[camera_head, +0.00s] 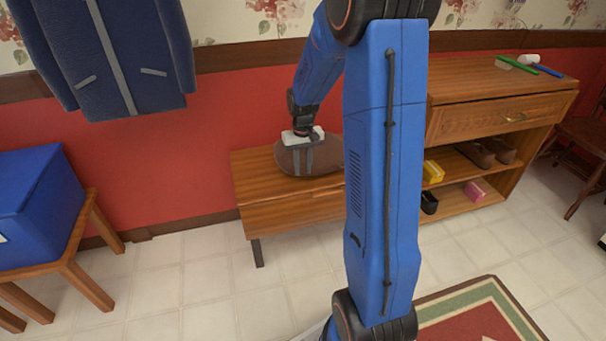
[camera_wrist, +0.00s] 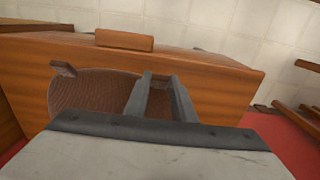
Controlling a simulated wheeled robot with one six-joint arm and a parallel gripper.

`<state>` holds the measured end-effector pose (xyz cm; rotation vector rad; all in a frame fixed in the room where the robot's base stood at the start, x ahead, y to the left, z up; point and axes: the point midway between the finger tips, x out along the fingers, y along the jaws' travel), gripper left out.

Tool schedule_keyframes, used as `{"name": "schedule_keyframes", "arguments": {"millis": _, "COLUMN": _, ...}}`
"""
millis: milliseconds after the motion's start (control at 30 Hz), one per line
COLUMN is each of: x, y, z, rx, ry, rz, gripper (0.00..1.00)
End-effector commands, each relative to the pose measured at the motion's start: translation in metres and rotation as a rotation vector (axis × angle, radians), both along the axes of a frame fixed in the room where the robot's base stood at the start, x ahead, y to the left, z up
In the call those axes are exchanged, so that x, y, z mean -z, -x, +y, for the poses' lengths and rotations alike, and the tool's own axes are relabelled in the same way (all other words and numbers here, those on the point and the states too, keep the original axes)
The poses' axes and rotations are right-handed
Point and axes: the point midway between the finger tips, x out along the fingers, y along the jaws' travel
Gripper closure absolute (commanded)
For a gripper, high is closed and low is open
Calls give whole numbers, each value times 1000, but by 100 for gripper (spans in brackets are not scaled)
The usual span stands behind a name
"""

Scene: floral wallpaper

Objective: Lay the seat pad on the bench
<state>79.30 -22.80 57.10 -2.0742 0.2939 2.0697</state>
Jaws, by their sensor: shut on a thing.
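The seat pad (camera_head: 286,160) is a brown, rounded, flat cushion over the top of the low wooden bench (camera_head: 285,205) in the head view. My gripper (camera_head: 297,172) reaches down over the pad, shut on it. In the wrist view the textured pad (camera_wrist: 88,94) shows beside and behind the two grey fingers of my gripper (camera_wrist: 160,108), above the wooden bench surface (camera_wrist: 215,85). The pad seems to lie flat on or just over the bench; the exact contact is hidden. My arm covers the bench's right part in the head view.
A taller wooden cabinet (camera_head: 500,90) with shoes (camera_head: 490,152) and small boxes stands right of the bench. A blue bin (camera_head: 35,205) sits on a wooden stand at left. A blue coat (camera_head: 105,50) hangs on the wall. The tiled floor in front is clear up to a rug (camera_head: 470,315).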

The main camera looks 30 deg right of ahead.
Motion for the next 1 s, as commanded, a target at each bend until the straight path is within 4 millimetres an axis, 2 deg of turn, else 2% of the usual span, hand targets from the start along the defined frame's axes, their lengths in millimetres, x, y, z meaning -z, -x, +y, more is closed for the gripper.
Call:
{"name": "schedule_keyframes", "arguments": {"millis": 233, "x": 30, "y": 0, "z": 0, "rx": 0, "ry": -1, "rz": 3, "gripper": 100}}
{"name": "schedule_keyframes", "arguments": {"millis": 467, "x": 33, "y": 0, "z": 0, "rx": 0, "ry": 0, "rz": 0, "gripper": 100}}
{"name": "schedule_keyframes", "arguments": {"millis": 500, "x": 34, "y": 0, "z": 0, "rx": 0, "ry": 0, "rz": 1, "gripper": 70}}
{"name": "schedule_keyframes", "arguments": {"millis": 567, "x": 34, "y": 0, "z": 0, "rx": 0, "ry": 0, "rz": 1, "gripper": 58}}
{"name": "schedule_keyframes", "arguments": {"millis": 867, "x": 33, "y": 0, "z": 0, "rx": 0, "ry": 0, "rz": 1, "gripper": 58}}
{"name": "schedule_keyframes", "arguments": {"millis": 1000, "x": 23, "y": 0, "z": 0, "rx": 0, "ry": 0, "rz": -1, "gripper": 58}}
